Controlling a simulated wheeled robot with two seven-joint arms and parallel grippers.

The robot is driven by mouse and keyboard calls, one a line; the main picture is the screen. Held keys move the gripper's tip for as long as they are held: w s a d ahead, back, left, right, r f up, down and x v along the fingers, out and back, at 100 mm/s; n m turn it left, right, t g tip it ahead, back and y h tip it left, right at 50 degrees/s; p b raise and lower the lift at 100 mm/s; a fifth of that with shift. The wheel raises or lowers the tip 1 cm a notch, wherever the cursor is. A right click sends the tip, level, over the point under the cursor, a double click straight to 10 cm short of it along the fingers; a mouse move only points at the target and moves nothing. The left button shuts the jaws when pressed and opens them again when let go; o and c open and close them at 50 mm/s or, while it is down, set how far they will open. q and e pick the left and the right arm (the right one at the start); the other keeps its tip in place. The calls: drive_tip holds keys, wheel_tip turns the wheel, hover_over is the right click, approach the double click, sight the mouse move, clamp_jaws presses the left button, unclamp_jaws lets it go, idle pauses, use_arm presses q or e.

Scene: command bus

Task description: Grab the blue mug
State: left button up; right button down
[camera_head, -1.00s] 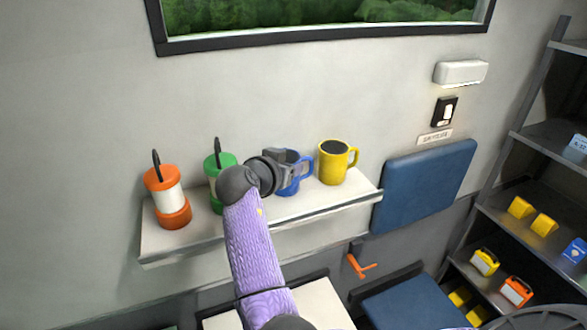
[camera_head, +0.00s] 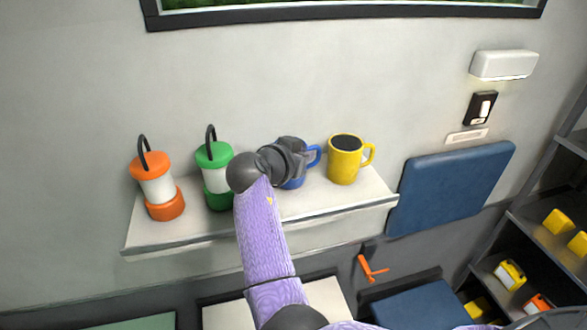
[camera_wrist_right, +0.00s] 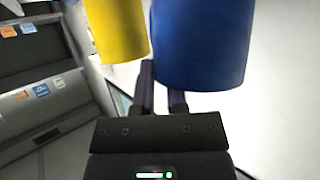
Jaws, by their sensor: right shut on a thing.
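The blue mug (camera_head: 294,181) is on the white wall shelf, between the green lantern and the yellow mug, mostly hidden behind my right gripper (camera_head: 300,158). Its handle points right. My right gripper is shut on the blue mug. In the right wrist view the blue mug (camera_wrist_right: 203,45) fills the top middle, with the gripper's fingers (camera_wrist_right: 161,95) at its lower left side. I cannot tell whether the mug still touches the shelf. My left gripper is not in view.
The yellow mug (camera_head: 345,160) stands close on the right, and the green lantern (camera_head: 217,180) and orange lantern (camera_head: 160,190) on the left of the white shelf (camera_head: 345,204). A blue wall pad (camera_head: 450,187) is to the right, with storage racks beyond.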

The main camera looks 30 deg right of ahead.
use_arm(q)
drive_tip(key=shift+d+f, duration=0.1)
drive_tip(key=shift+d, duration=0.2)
use_arm(e)
drive_tip(key=shift+a+f, duration=0.15)
drive_tip(key=shift+a, duration=0.05)
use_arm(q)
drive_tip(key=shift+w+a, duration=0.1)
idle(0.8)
